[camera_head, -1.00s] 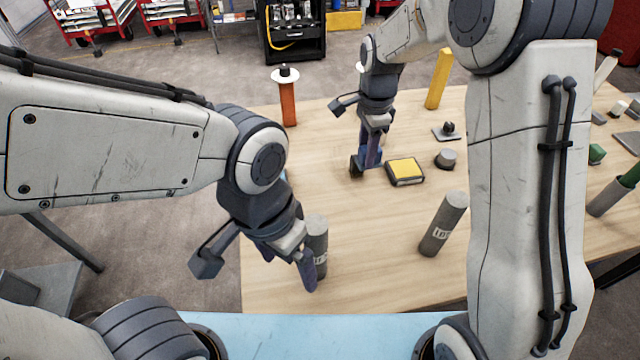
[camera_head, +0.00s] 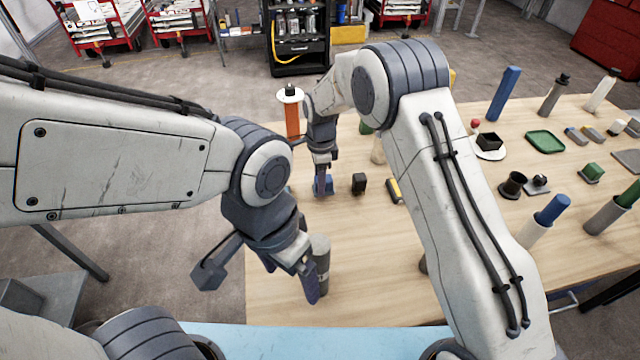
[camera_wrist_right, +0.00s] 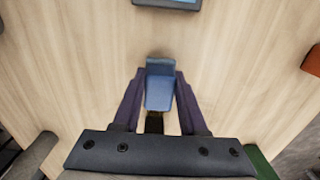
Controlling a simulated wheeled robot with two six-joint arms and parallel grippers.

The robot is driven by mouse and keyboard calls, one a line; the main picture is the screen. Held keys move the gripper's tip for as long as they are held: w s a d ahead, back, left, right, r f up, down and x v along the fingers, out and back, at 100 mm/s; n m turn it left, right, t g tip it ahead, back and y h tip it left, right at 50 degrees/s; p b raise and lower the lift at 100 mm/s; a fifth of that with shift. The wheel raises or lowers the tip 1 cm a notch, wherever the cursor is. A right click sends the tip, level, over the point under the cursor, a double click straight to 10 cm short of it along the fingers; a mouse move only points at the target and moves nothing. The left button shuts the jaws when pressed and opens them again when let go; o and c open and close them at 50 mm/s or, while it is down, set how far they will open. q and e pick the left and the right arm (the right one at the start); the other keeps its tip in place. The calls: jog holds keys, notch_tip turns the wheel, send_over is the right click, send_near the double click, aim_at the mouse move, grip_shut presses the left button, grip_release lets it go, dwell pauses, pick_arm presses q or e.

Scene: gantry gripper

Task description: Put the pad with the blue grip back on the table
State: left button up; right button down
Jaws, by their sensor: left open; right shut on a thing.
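My right gripper (camera_head: 322,184) is low over the far left of the table (camera_head: 350,235). It is shut on a blue block-shaped grip, which shows between the purple fingers in the right wrist view (camera_wrist_right: 160,84). Whether a pad is under the grip, or touches the table, I cannot tell. A small dark piece shows just below the grip in that view. My left gripper (camera_head: 306,272) is open, beside a grey upright cylinder (camera_head: 321,258) near the table's front left; it does not clearly hold it.
A black block (camera_head: 358,183) and a yellow-topped pad (camera_head: 394,191) stand right of my right gripper. An orange cylinder (camera_head: 291,115) is behind it. A bluish flat thing (camera_wrist_right: 168,3) is cut off at the wrist view's top edge. Several items crowd the table's right side.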

jog(key=shift+f, duration=1.05)
jog(key=shift+c, duration=2.2)
grip_release()
jog(key=shift+f, duration=0.15)
